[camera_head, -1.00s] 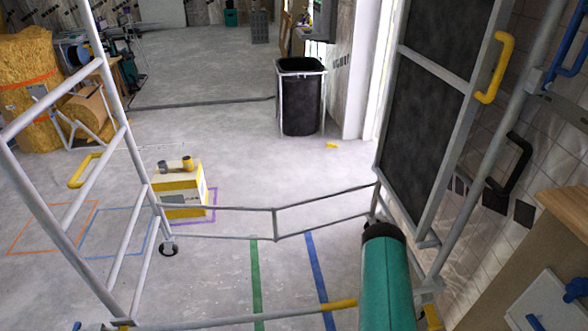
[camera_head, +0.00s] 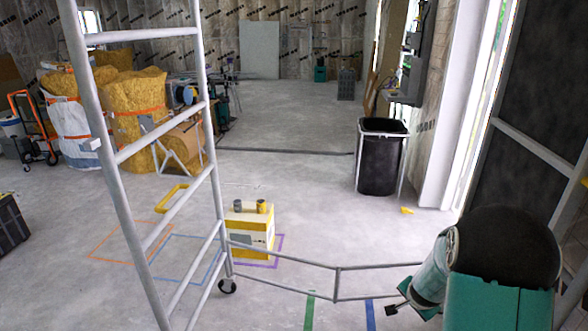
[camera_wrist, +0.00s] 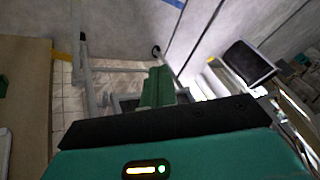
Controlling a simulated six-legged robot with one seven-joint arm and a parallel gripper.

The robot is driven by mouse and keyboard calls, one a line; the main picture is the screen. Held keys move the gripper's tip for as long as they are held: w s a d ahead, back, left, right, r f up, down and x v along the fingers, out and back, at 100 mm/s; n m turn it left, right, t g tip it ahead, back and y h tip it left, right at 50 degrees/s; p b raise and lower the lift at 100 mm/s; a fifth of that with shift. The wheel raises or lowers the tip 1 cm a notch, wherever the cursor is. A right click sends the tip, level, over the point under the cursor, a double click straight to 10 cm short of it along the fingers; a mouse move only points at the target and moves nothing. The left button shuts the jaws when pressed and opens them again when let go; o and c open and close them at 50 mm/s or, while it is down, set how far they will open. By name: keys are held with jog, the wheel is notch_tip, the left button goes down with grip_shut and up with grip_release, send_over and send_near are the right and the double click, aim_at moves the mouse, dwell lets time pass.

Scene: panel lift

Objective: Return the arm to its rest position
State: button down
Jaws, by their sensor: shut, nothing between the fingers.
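My arm is folded at the lower right of the head view, with a teal link and a dark rounded joint. My gripper (camera_head: 390,310) is small and dark, at the end of the pale wrist section. It points down and left, is shut and holds nothing. It hangs in front of the metal frame's low rail, apart from the yellow box.
A wheeled metal frame (camera_head: 213,150) stands at left and centre. A yellow and white box (camera_head: 250,232) sits on the floor behind it. A black bin (camera_head: 380,160) stands near the doorway. A dark panel (camera_head: 515,185) rises close on the right. The floor behind is open.

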jog(key=s+a+r+n+y, duration=0.1)
jog(key=s+a+r+n, duration=0.25)
jog(key=a+r, duration=0.5)
jog(key=s+a+r+n+y, duration=0.1)
jog(key=s+a+r+n, duration=0.3)
jog(key=r, duration=0.8)
jog(key=s+a+r+n, duration=0.2)
jog(key=s+a+r, duration=0.1)
jog(key=s, duration=0.7)
jog(key=s+a+r+n, duration=0.2)
jog(key=s+a+r, duration=0.2)
jog(key=s, duration=0.5)
jog(key=shift+s+a+r+n+y, duration=0.2)
jog(key=shift+s+r+n+y, duration=0.1)
jog(key=shift+s+n, duration=0.1)
